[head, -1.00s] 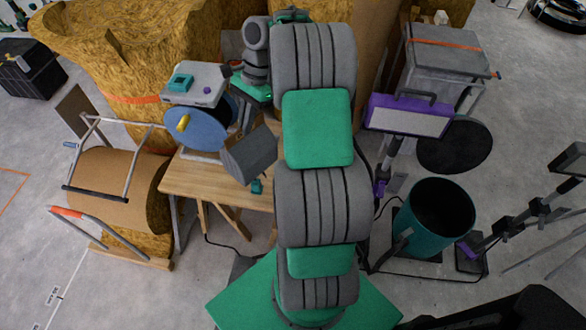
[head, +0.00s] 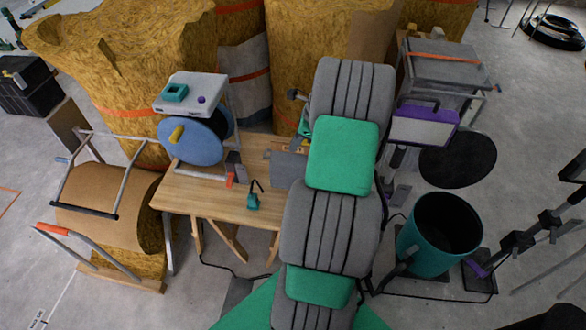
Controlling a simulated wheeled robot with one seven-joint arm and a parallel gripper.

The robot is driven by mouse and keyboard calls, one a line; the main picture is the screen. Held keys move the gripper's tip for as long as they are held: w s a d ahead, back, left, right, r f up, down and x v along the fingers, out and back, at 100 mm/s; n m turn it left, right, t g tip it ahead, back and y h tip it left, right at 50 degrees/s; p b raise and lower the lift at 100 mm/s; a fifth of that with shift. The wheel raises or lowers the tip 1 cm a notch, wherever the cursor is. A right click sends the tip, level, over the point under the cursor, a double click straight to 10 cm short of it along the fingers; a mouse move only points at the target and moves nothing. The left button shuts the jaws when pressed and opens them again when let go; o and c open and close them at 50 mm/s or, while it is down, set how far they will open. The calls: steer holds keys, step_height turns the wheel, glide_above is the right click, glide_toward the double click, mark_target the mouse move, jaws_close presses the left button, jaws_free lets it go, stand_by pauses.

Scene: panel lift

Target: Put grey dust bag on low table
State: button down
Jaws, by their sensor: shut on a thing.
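The grey dust bag (head: 287,166) is at the back right of the wooden table (head: 190,193), its right part hidden behind my arm. Whether it touches the tabletop cannot be told. My gripper (head: 298,145) is mostly hidden behind my own arm links, at the upper right of the bag. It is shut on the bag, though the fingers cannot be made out. I cannot tell for sure whether this wooden table is the low table.
A blue disc (head: 190,144) under a white box (head: 190,94) stands at the table's left. A small teal item (head: 253,201) lies near its front edge. A teal bin (head: 440,235) and purple-framed panel (head: 422,127) are on the right. Large straw-coloured bales (head: 130,60) stand behind.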

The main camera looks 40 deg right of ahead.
mark_target(298, 153)
step_height(298, 153, down, 7)
steer(key=shift+w+r, duration=0.1)
stand_by(0.3)
steer(key=c, duration=2.1)
jaws_free()
steer(key=shift+f, duration=0.25)
steer(key=o, duration=0.5)
steer(key=shift+r, duration=0.1)
